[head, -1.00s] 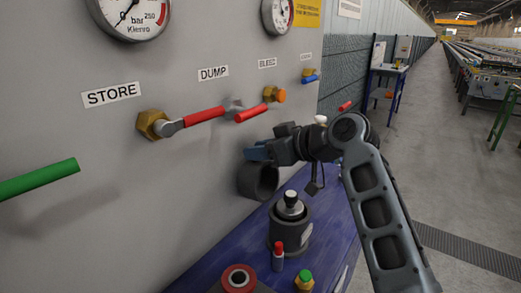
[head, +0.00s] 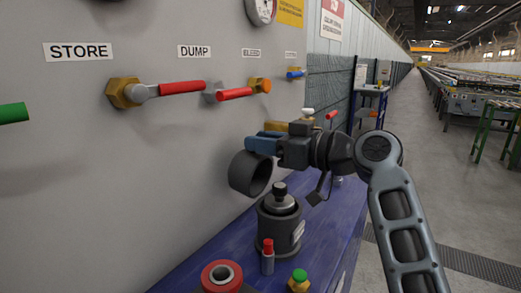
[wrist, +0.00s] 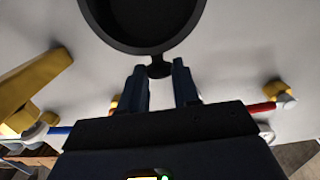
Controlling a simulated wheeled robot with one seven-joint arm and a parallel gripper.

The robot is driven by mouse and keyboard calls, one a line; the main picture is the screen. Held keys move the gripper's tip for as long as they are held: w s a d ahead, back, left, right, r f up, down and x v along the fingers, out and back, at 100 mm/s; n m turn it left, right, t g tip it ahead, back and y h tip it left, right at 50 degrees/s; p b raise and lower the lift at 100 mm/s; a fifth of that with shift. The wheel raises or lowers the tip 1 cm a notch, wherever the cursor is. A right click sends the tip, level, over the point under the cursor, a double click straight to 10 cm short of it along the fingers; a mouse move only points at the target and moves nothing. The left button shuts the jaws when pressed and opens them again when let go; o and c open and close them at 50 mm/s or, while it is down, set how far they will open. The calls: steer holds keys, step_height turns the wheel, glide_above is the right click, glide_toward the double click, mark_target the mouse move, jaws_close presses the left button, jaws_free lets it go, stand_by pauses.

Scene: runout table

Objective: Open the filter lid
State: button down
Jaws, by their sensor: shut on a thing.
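The filter lid appears to be the dark, round, cup-shaped piece (head: 237,174) close to the grey panel, below the red valve handles. In the wrist view its hollow round inside and thick rim (wrist: 100,28) fill the top, with a small tab (wrist: 158,70) on the near edge. My gripper (head: 258,143) reaches in from the right, above the lid in the head view. In the wrist view its two blue fingers (wrist: 160,80) stand either side of the tab, shut on it. Whether the lid still touches a filter body or hinge is hidden.
Below the lid, a blue bench (head: 200,265) holds a dark canister (head: 278,222), a red-capped tube (head: 267,258), a red ring-shaped part (head: 222,276) and a green-topped fitting (head: 299,281). Red valve handles (head: 183,87) jut from the panel (head: 60,190). Open floor lies right.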

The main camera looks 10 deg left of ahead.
steer(key=c, duration=0.9)
jaws_free()
steer(key=shift+o, duration=0.2)
steer(key=shift+d, duration=0.1)
steer(key=v, duration=0.7)
steer(key=shift+d+b, duration=0.25)
steer(key=shift+b, duration=0.1)
steer(key=shift+s, duration=0.1)
